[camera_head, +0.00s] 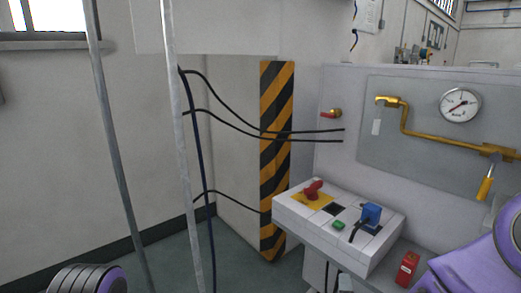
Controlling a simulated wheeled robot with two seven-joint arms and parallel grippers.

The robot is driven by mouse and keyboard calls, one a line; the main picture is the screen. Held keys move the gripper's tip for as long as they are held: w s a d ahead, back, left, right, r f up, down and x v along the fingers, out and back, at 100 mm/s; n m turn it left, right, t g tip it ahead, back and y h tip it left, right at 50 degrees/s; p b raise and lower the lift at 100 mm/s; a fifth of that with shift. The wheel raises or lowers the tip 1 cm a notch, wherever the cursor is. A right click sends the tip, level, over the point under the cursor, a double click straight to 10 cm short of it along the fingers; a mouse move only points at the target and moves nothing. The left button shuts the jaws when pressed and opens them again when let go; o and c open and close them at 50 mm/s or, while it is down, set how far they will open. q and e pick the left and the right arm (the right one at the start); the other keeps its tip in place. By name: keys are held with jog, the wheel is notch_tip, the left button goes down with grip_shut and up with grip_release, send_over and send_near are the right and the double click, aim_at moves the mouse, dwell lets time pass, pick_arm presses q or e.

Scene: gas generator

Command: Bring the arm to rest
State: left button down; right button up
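Part of my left arm (88,281) shows at the bottom left edge as a dark ribbed piece with a purple end. Part of my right arm (465,268) shows at the bottom right as a purple link with a grey part at the picture's edge. Neither gripper is in view, so I cannot see their fingers or whether they hold anything. The visible arm parts are low in the picture, one on each side of the control box (375,258).
The box carries a red knob (313,189), a green button (338,225) and a blue switch (371,214). A gauge (460,105) and brass pipe (404,117) are on the panel behind. A striped post (275,150) and thin poles (178,150) stand left; floor between is clear.

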jog(key=s+d+f+n+g+y, duration=0.1)
jog(key=s+d+f+n+g, duration=0.15)
jog(key=s+f+n, duration=0.5)
jog(key=s+d+f+n+g+y, duration=0.1)
jog(key=s+d+f+n+g, duration=0.2)
jog(key=f, duration=0.8)
jog(key=s+d+f+n+g, duration=0.1)
jog(key=s+d+f+g, duration=0.25)
jog(key=s, duration=0.45)
jog(key=s+d+f+n+g, duration=0.1)
jog(key=s+d+f+g, duration=0.1)
jog(key=s+f, duration=0.4)
notch_tip(320, 180, up, 22)
jog(key=s+h+p, duration=0.1)
jog(key=s+p, duration=0.1)
jog(key=p, duration=1.8)
jog(key=shift+s+f+p, duration=0.15)
jog(key=shift+s+p, duration=0.1)
jog(key=shift+p, duration=0.15)
jog(key=shift+a, duration=0.1)
